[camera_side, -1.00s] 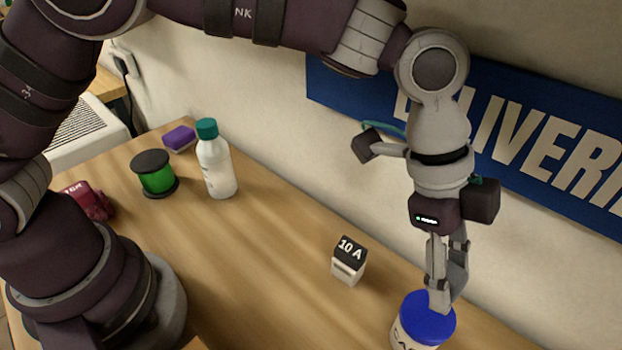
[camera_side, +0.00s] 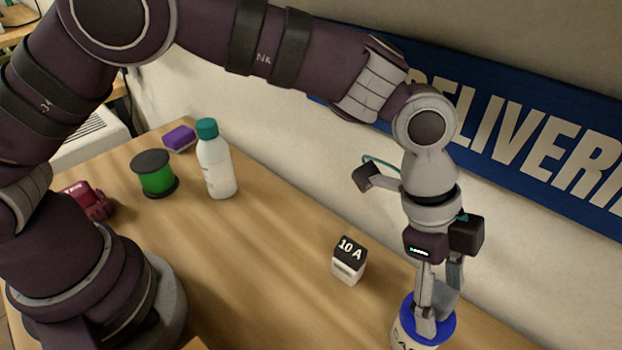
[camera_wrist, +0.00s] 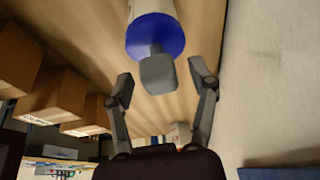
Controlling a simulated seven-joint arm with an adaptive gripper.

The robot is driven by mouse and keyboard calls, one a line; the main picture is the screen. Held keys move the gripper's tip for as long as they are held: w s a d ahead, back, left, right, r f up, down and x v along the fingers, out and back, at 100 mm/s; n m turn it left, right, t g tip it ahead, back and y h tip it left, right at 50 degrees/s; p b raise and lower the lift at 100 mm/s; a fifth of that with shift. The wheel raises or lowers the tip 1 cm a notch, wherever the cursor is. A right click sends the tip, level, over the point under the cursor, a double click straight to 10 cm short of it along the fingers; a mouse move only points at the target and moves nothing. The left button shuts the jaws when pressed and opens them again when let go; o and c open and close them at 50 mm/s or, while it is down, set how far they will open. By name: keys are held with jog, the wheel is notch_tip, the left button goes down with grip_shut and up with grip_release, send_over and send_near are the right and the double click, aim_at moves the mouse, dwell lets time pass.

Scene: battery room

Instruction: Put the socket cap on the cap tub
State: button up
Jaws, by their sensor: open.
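The cap tub (camera_side: 408,338) is a white tub with a blue lid and partly visible dark lettering, at the lower right of the side view. In the wrist view its blue lid (camera_wrist: 152,30) is at the top. A grey block with rounded corners, which looks like the socket cap (camera_wrist: 158,76), overlaps the lid's near edge there. It shows partly behind a finger in the side view (camera_side: 446,301). My gripper (camera_side: 428,322) is low over the lid. In the wrist view its fingers (camera_wrist: 161,80) are open, with gaps on both sides of the cap.
A white block with a black "10 A" top (camera_side: 349,261) stands left of the tub. A white bottle (camera_side: 217,168), green spool (camera_side: 155,174), purple block (camera_side: 179,138) and dark red object (camera_side: 88,201) stand farther left. The wall with a blue sign (camera_side: 520,120) rises close behind.

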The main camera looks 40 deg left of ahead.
jog(key=v, duration=1.2)
jog(key=s+a+r+n+t+y, duration=0.1)
jog(key=a+r+n+t, duration=0.1)
jog(key=a+n, duration=0.45)
jog(key=s+a+r+n+t+y, duration=0.15)
jog(key=a+n, duration=0.25)
jog(key=a, duration=0.6)
jog(key=s+a+f+n+t+y, duration=0.2)
jog(key=s+a+f+n, duration=0.1)
jog(key=s+a+n, duration=0.2)
jog(key=a+n, duration=0.2)
jog(key=a, duration=0.1)
jog(key=shift+s+f+n, duration=0.15)
jog(key=shift+n, duration=0.2)
